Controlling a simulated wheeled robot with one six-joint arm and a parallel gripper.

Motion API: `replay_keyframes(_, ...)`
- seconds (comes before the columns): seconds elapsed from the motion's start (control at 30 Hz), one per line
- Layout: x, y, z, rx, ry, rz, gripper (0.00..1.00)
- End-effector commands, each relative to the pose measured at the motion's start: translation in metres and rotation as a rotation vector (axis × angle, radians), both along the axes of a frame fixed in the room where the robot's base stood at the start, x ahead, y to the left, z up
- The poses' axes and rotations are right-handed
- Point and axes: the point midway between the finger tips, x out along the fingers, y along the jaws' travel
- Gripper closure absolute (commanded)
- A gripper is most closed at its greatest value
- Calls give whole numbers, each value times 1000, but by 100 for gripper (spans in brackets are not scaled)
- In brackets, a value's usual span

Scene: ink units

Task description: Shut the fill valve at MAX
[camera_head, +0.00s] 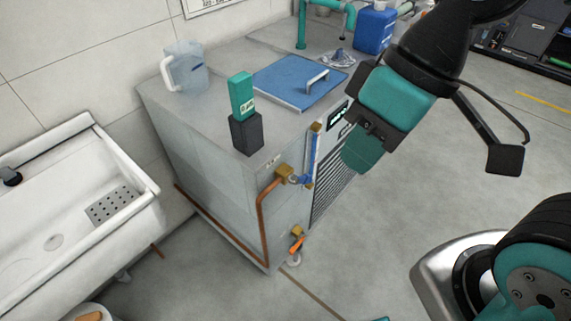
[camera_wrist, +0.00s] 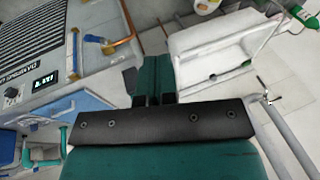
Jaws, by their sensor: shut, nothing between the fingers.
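The likely fill valve (camera_head: 285,172) is a brass body on a copper pipe at the upper front corner of a grey metal unit, with a small blue lever (camera_head: 299,180). The blue lever also shows in the wrist view (camera_wrist: 93,38), at upper left. An upright sight tube (camera_head: 314,148) beside it looks partly blue; a MAX mark is too small to read. My gripper (camera_head: 360,156) is shut and empty, in the air right of the unit and apart from the valve. Its teal fingers (camera_wrist: 154,78) are together in the wrist view.
A lower valve with an orange lever (camera_head: 297,243) sits near the floor. A green-and-black device (camera_head: 241,97), a clear jug (camera_head: 185,68) and a blue lid (camera_head: 290,82) are on the unit's top. A white sink (camera_head: 70,215) stands left.

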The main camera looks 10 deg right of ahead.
Motion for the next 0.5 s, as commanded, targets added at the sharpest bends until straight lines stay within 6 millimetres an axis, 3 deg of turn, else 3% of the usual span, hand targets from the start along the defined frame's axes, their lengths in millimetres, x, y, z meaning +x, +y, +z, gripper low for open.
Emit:
replay_keyframes(0.33,3,0,-2,1,-1,0,100)
replay_keyframes(0.43,22,-1,-11,2,-3,-4,100)
replay_keyframes(0.5,48,-4,-24,4,-10,-5,100)
